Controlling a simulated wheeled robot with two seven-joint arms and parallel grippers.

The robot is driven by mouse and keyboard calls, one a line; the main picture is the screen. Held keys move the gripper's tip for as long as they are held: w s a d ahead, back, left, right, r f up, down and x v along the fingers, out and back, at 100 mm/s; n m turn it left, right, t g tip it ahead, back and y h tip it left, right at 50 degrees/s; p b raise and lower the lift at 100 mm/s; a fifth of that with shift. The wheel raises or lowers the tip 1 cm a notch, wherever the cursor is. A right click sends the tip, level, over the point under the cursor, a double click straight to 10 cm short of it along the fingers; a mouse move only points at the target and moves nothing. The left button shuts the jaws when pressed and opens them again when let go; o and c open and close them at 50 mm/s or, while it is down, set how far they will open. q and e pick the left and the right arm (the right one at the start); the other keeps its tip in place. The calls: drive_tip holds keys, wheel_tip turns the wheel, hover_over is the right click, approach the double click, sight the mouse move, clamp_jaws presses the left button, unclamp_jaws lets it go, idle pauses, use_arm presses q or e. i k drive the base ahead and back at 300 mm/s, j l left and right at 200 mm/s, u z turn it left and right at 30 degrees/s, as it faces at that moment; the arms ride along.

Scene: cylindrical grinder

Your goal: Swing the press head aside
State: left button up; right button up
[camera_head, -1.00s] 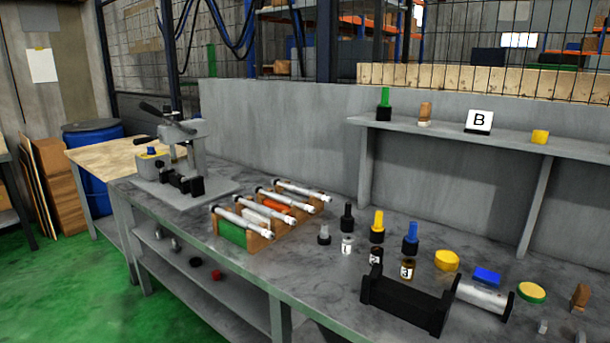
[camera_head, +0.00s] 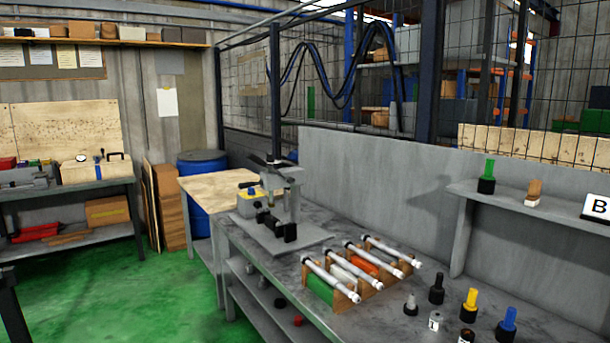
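The press (camera_head: 283,205) stands on a grey base plate (camera_head: 305,240) at the left end of the grey workbench. Its grey head (camera_head: 284,172) sits at the top of the column, with dark handles above it. A black fixture (camera_head: 276,226) is on the plate below and in front of the head. Neither of my grippers shows in the head view.
A wooden rack (camera_head: 346,297) with several white-tipped cylinders stands right of the press. Black, yellow and blue capped pieces (camera_head: 470,304) stand farther right. A wood-topped table (camera_head: 222,182) and a blue barrel (camera_head: 203,172) are behind left. The green floor (camera_head: 140,290) left of the bench is open.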

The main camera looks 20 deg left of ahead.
sight(268, 181)
drive_tip(key=i+j+z, duration=0.1)
drive_tip(key=j, duration=0.4)
drive_tip(key=i+j, duration=0.2)
drive_tip(key=j, duration=0.25)
drive_tip(key=i+j+z, duration=0.15)
drive_tip(key=j, duration=0.85)
drive_tip(key=i+z, duration=0.05)
drive_tip(key=i, duration=0.05)
